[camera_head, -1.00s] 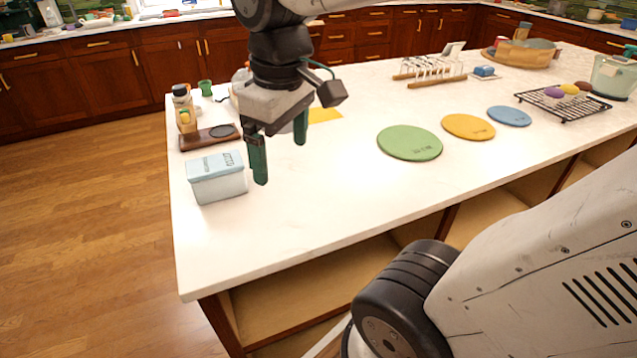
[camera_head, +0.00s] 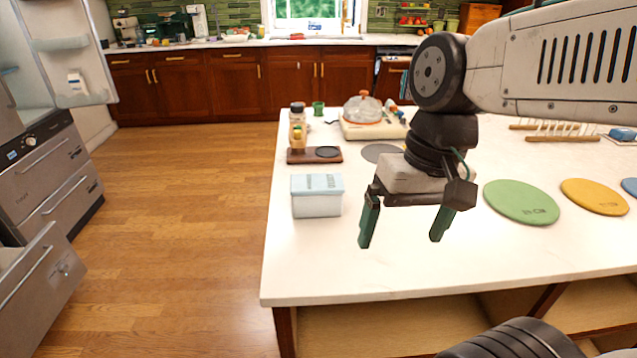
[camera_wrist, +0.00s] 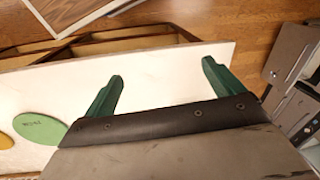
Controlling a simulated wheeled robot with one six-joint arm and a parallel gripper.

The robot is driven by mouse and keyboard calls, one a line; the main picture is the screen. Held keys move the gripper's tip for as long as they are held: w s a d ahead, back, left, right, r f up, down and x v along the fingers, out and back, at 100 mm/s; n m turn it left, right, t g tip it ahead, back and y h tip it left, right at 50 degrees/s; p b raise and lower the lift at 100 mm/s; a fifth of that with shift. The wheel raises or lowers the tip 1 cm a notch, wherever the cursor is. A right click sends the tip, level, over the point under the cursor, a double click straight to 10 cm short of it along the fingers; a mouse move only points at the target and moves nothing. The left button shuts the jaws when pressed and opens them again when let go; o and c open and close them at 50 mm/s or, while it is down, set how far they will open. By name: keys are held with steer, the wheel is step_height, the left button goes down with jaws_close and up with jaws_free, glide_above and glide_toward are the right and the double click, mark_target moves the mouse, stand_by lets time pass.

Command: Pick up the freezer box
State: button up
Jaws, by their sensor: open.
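The box does not show in the wrist view.
A wooden tray (camera_head: 300,157) with a bottle (camera_head: 298,128) stands behind the box. A green round mat (camera_head: 520,202) and a yellow one (camera_head: 594,196) lie to the right. An open drawer (camera_head: 42,285) and open fridge door (camera_head: 72,50) are at left. The counter front is clear.

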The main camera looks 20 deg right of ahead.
steer(key=w+a+f+m+g+y, duration=0.1)
steer(key=w+a+m+g+y, duration=0.1)
steer(key=w+m+y, duration=0.4)
steer(key=m+t+y, duration=0.6)
steer(key=m, duration=0.7)
glide_toward(323, 186)
steer(key=shift+w+a+f, duration=0.75)
steer(key=shift+w+f, duration=0.25)
steer(key=shift+w, duration=0.05)
steer(key=shift+w+d+f+m, duration=0.15)
steer(key=shift+d+f+m, duration=0.05)
steer(key=shift+f+m, duration=0.1)
steer(key=x, duration=0.7)
steer(key=shift+a, duration=0.35)
steer(key=c, duration=1.3)
steer(key=shift+w+r, duration=0.1)
steer(key=shift+c, duration=0.7)
